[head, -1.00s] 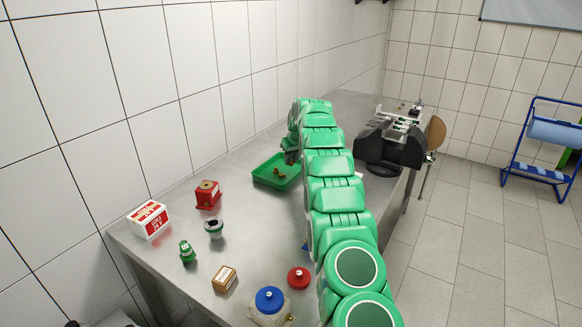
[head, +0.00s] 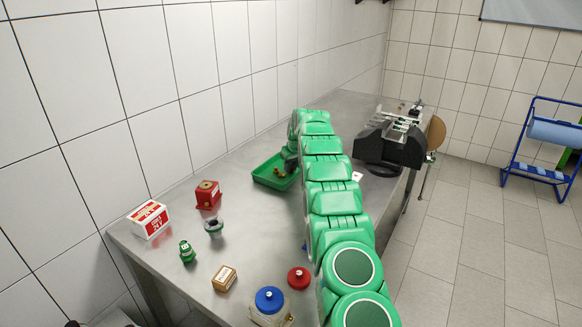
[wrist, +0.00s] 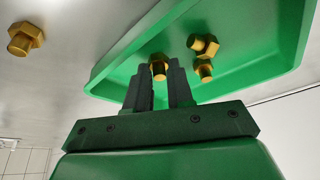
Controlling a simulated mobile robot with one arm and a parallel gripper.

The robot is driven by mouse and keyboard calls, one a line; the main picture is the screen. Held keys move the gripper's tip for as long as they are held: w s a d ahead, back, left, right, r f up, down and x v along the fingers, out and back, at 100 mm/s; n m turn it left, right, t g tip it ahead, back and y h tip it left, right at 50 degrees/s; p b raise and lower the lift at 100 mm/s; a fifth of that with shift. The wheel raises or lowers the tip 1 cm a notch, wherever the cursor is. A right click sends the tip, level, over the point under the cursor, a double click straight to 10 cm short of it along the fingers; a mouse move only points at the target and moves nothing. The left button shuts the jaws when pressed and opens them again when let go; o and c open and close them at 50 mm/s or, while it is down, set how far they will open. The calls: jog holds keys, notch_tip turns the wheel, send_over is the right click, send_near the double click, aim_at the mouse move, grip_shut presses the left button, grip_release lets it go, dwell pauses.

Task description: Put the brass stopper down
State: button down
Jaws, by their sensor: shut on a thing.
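In the wrist view my gripper (wrist: 159,64) is shut on a brass stopper (wrist: 158,72), which shows between the fingertips. They are at the green tray (wrist: 252,45); I cannot tell whether the held stopper touches its floor. Two brass pieces (wrist: 204,57) lie close together in the tray, beside the fingers. Another brass stopper (wrist: 25,38) lies on the table outside the tray. In the head view the tray (head: 262,182) stands on the table, with brass (head: 279,171) showing inside. My gripper is mostly hidden there by my arm.
A black device (head: 390,145) stands right of my arm. A red box (head: 208,195), a grey cup (head: 213,225), a green bottle (head: 187,251) and a red-and-white box (head: 148,219) stand to the front left. A blue-lidded container (head: 270,300) is near the front.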

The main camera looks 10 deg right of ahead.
jog(key=shift+f, duration=0.15)
jog(key=c, duration=1)
grip_release()
jog(key=v, duration=1.2)
jog(key=s+a+r+g, duration=0.1)
jog(key=s+a+r, duration=0.25)
jog(key=s, duration=0.35)
jog(key=s+a+r+g, duration=0.1)
jog(key=s+a+r, duration=0.1)
jog(key=s+r, duration=0.35)
jog(key=s+a+r+m+g, duration=0.1)
jog(key=s+a, duration=0.1)
jog(key=s, duration=0.9)
jog(key=s+a+r, duration=0.1)
jog(key=s, duration=1)
jog(key=s+f+g, duration=0.1)
jog(key=s+f, duration=0.2)
jog(key=s, duration=1.5)
jog(key=s+f+m+g+h, duration=0.1)
jog(key=s+f+g, duration=0.1)
jog(key=s, duration=1.6)
jog(key=shift+s+a+f+m, duration=0.3)
jog(key=shift+s+a+f, duration=0.1)
jog(key=shift+f, duration=0.3)
